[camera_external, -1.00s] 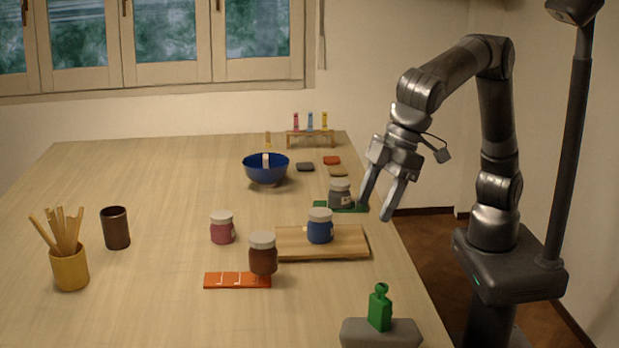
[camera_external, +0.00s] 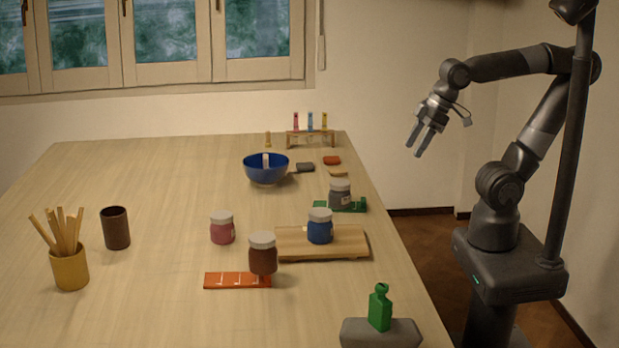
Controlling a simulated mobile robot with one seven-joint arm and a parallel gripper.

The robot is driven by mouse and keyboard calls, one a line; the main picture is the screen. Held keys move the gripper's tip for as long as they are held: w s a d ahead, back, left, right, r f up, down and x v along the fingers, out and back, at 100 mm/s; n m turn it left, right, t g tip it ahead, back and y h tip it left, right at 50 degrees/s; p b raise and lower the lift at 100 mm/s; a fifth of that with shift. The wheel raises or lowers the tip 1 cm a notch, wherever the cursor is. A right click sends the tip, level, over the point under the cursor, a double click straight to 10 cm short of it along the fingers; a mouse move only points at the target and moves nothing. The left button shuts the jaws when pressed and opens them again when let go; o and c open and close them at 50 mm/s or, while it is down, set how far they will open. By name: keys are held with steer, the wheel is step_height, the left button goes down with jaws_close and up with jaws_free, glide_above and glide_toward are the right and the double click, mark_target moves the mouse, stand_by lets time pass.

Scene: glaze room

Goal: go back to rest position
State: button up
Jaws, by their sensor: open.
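My gripper (camera_external: 418,152) is open and empty. It hangs in the air to the right of the table (camera_external: 130,290), in front of the back wall, with its fingers pointing down. My arm is folded back above my base at the right. Nothing touches the fingers. A grey jar (camera_external: 340,194) with a pale lid stands by the green strip (camera_external: 356,205) near the table's right edge, to the lower left of my gripper in the picture.
A blue jar (camera_external: 320,227) stands on a wooden board (camera_external: 290,243). A brown jar (camera_external: 262,256) stands by an orange strip (camera_external: 225,281). A blue bowl (camera_external: 266,172) and a tube rack (camera_external: 310,138) are farther back. A green bottle-shaped thing (camera_external: 380,308) stands on a grey block (camera_external: 365,333) in front.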

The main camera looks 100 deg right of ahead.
steer(key=shift+s+d+f, duration=0.35)
steer(key=shift+s+f, duration=0.15)
steer(key=shift+s, duration=0.1)
steer(key=shift+s+d+f, duration=0.35)
steer(key=shift+s+f, duration=0.15)
steer(key=shift+s, duration=0.1)
stand_by(0.5)
